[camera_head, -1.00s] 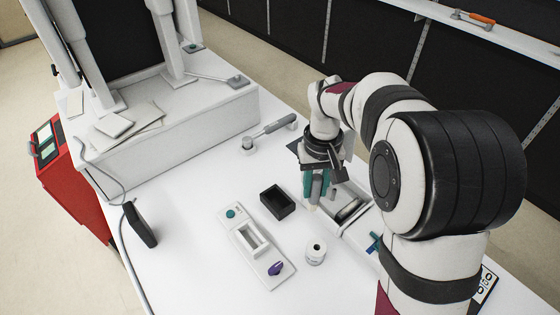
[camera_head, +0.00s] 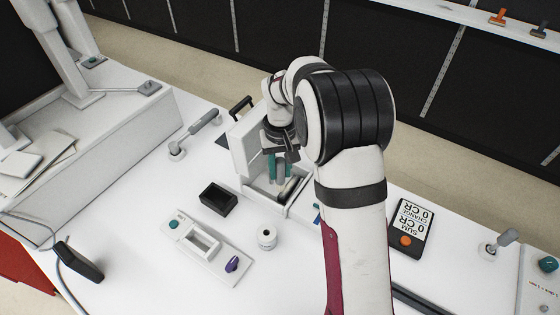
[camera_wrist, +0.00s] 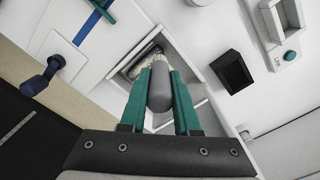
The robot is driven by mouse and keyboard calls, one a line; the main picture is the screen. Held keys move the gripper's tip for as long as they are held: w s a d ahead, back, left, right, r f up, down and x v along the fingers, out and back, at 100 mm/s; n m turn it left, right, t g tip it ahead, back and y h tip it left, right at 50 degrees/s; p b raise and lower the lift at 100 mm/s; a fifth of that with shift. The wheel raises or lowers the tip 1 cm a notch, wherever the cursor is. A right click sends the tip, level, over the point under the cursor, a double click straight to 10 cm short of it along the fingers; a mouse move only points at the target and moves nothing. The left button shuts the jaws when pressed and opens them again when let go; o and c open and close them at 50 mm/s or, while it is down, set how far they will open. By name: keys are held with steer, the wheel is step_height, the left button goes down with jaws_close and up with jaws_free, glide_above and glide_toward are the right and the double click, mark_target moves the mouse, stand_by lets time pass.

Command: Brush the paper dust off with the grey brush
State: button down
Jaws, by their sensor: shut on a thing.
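My gripper (camera_head: 279,166) has teal fingers and is shut on the grey brush (camera_wrist: 160,88). In the wrist view the fingers (camera_wrist: 160,75) hold its rounded grey handle, and its pale tip points into the open white printer box (camera_wrist: 185,50). In the head view the printer box (camera_head: 251,187) stands with its lid raised, and my gripper is over its opening. A metallic roller (camera_head: 289,189) lies inside; it also shows in the wrist view (camera_wrist: 143,66). Whether the brush touches it I cannot tell. Paper dust cannot be made out.
A black open box (camera_head: 218,198), a paper roll (camera_head: 267,239) and a white panel (camera_head: 207,248) with a purple knob stand in front. A display unit (camera_head: 410,228) lies to the right. A grey-handled tool (camera_head: 197,131) is at the back left.

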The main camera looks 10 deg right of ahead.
mark_target(283, 162)
step_height(283, 162, down, 3)
steer(key=shift+r, duration=0.15)
steer(key=shift+w+d, duration=0.2)
steer(key=shift+w+d+f, duration=0.2)
steer(key=shift+w+d, duration=2.3)
steer(key=shift+d, duration=0.05)
steer(key=shift+s+a, duration=2.75)
steer(key=shift+s+d, duration=0.25)
steer(key=shift+w+d, duration=0.8)
steer(key=shift+d, duration=0.05)
steer(key=shift+w+d+f, duration=0.2)
steer(key=shift+w+d, duration=0.3)
steer(key=shift+d, duration=0.05)
steer(key=shift+w+d, duration=1.3)
steer(key=shift+w, duration=0.05)
steer(key=shift+s+a, duration=2.7)
steer(key=shift+r, duration=4.25)
